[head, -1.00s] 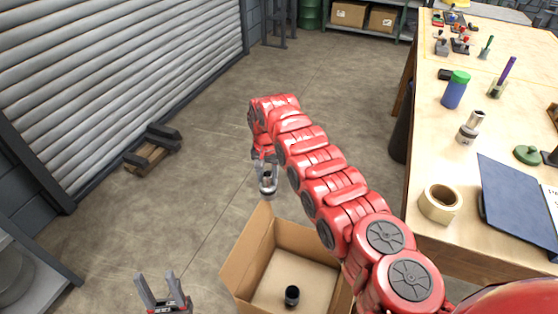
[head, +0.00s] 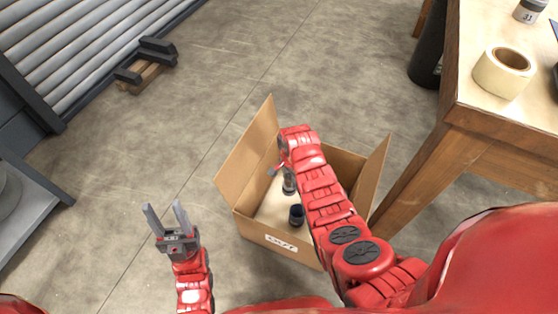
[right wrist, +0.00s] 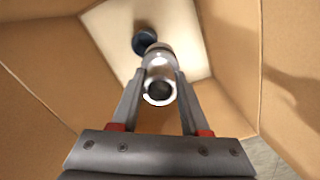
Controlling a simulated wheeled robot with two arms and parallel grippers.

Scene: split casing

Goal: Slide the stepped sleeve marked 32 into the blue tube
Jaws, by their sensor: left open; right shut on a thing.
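My right gripper (head: 281,169) is inside the open cardboard box and shut on a grey stepped sleeve (head: 289,186). In the right wrist view the sleeve (right wrist: 159,62) sits between the two fingers (right wrist: 158,78), its hollow end facing the camera. No number shows on it. A dark tube, bluish in the right wrist view (right wrist: 143,38), stands on the box floor beyond the sleeve. In the head view this tube (head: 297,214) is beside the sleeve, open end up; whether they touch is unclear. My left gripper (head: 170,225) is open and empty, left of the box.
The cardboard box (head: 247,160) stands on the floor with flaps spread and a label on its front. Right of it is the wooden table (head: 500,135) with a tape roll (head: 504,70) and another grey sleeve (head: 530,10).

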